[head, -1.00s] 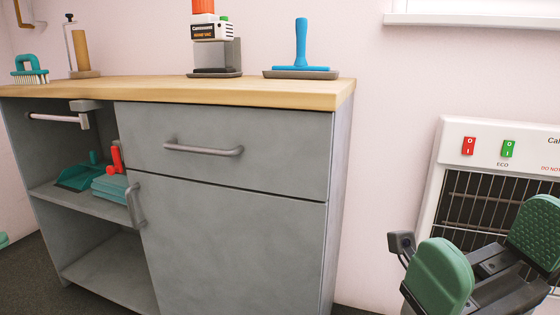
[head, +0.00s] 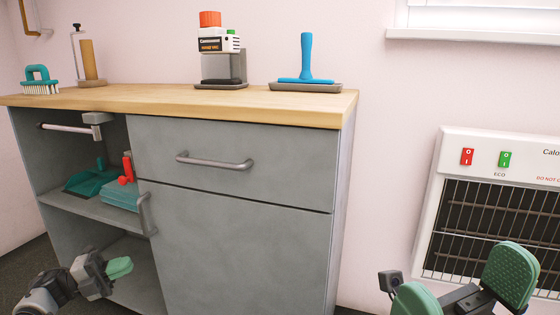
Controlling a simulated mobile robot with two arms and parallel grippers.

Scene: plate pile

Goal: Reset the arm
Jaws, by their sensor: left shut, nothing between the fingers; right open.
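My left gripper (head: 118,267) is at the lower left, in front of the grey cabinet's lower open shelf. Its green finger pads are together with nothing between them. My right gripper (head: 463,282) is at the lower right, in front of the heater. Its two green pads are wide apart and the gap between them is empty. Part of the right gripper is cut off by the bottom edge of the picture.
The grey cabinet (head: 240,215) has a drawer handle (head: 215,162) and a door handle (head: 147,214) sticking out. A teal dustpan (head: 85,182) lies on its open shelf. A brush (head: 40,80) and a blue-handled tool (head: 307,60) stand on its wooden top. A wall heater (head: 432,210) is at right.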

